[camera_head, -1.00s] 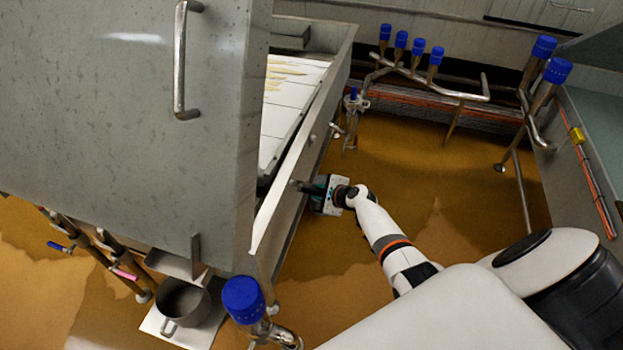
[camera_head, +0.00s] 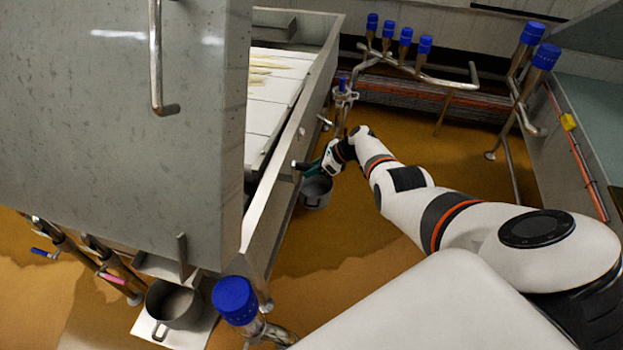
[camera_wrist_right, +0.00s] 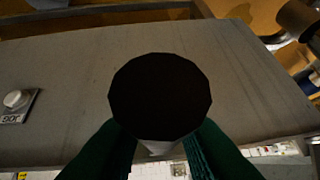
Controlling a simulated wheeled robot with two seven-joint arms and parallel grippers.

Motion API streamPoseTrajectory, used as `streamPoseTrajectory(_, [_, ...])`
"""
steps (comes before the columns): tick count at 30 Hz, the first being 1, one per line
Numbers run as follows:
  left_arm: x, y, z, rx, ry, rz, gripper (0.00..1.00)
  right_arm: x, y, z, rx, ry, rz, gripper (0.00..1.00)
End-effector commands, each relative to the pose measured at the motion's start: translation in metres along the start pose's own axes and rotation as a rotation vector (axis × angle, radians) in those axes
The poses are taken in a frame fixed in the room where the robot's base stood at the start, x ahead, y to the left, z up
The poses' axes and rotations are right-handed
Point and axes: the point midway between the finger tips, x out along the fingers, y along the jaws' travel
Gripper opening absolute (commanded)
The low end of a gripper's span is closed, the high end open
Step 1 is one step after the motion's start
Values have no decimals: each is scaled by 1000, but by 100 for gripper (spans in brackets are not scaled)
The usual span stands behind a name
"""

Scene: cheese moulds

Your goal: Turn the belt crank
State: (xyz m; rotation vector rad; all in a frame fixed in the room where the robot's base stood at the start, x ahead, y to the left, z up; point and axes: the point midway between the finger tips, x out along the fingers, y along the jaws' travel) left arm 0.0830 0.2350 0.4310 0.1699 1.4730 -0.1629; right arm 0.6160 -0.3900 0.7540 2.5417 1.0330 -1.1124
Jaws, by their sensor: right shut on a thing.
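The belt crank's dark round handle (camera_wrist_right: 160,95) fills the middle of the right wrist view, end-on, with a pale section below it. The two green fingers of my right gripper (camera_wrist_right: 160,145) close on it from both sides. In the head view the dark handle (camera_head: 298,165) sticks up beside the long steel side of the trough, and my right gripper (camera_head: 311,172) is shut on it. The rest of the crank is hidden. My left gripper is not in view.
A steel trough with white belt slats (camera_head: 272,90) runs left of my right arm, behind a large steel panel (camera_head: 120,130). A pot (camera_head: 316,192) stands on the floor below my gripper. Blue-capped pipes (camera_head: 405,37) stand at the back. The brown floor right of the trough has free room.

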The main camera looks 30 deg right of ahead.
Motion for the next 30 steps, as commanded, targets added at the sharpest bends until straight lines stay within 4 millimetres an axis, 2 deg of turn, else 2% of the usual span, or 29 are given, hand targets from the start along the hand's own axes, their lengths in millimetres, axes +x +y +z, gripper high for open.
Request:
streamPoseTrajectory(1, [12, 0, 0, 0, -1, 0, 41, 2, 6, 2, 12, 3, -5, 0])
streamPoseTrajectory(6, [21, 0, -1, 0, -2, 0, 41, 0, 8, 1, 48, 2, -41, 0])
streamPoseTrajectory(22, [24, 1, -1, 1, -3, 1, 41, -2, 8, -1, 65, 0, -59, 0])
streamPoseTrajectory(23, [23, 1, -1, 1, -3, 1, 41, -2, 8, -1, 64, 0, -59, 25])
streamPoseTrajectory(24, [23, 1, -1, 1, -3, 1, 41, -2, 8, -1, 64, 0, -59, 32])
streamPoseTrajectory(27, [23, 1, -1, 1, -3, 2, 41, -2, 7, -1, 64, 0, -60, 45])
streamPoseTrajectory(30, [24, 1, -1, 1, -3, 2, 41, -2, 7, -1, 64, 0, -61, 45])
